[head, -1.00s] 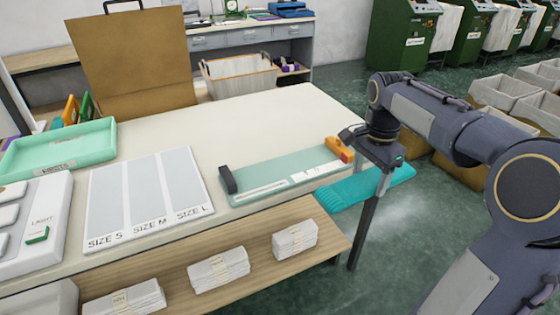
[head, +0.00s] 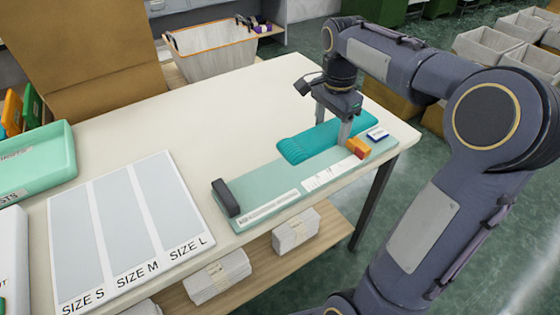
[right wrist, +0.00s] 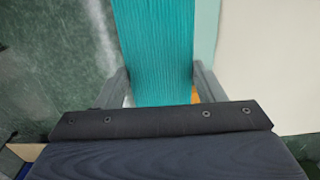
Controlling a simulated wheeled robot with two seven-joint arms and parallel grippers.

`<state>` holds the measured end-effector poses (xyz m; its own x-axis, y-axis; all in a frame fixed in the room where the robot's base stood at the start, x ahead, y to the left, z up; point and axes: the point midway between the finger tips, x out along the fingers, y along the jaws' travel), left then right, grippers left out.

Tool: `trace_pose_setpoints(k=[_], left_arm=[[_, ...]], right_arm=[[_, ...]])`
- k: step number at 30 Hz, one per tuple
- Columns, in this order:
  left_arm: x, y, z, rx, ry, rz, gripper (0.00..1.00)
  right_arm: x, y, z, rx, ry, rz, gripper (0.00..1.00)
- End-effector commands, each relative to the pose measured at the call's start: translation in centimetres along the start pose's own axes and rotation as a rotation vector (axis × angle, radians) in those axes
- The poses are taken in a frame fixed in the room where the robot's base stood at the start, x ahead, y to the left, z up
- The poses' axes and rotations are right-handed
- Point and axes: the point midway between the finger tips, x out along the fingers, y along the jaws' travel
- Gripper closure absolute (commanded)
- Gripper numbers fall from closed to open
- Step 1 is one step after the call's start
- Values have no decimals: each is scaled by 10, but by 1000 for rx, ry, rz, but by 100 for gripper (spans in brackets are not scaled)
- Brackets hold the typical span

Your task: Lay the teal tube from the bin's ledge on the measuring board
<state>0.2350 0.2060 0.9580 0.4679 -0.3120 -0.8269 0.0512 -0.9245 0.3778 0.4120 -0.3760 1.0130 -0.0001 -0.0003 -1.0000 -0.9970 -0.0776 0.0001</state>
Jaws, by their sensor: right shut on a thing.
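The teal tube (head: 300,147) is a flat, ribbed knitted piece. My right gripper (head: 332,128) is shut on it, with one finger on each side; the right wrist view shows the tube (right wrist: 155,45) running between the fingers. The tube is over the back part of the pale green measuring board (head: 262,188), roughly along its length. I cannot tell whether it touches the board. The board has a dark end block (head: 225,197) at the left and an orange block (head: 358,148) near the right finger. My left gripper is not in view.
The size mat (head: 125,225) lies left of the board. A mint tray (head: 40,165) stands at the far left. The cream tabletop (head: 225,112) behind the board is clear. Bundles (head: 217,275) sit on the shelf below.

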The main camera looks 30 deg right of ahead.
Motion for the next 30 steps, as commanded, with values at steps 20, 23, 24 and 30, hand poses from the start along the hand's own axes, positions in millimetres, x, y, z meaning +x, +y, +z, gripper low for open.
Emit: trace_pose_setpoints(k=[20,23,24,30], left_arm=[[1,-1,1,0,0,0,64],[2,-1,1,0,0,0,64],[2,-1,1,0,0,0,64],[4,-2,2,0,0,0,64]], right_arm=[[82,-48,101,-2,-1,2,59],[91,-51,108,-4,-1,4,59],[98,-51,109,-2,-1,4,59],[120,-51,108,-1,-1,1,59]])
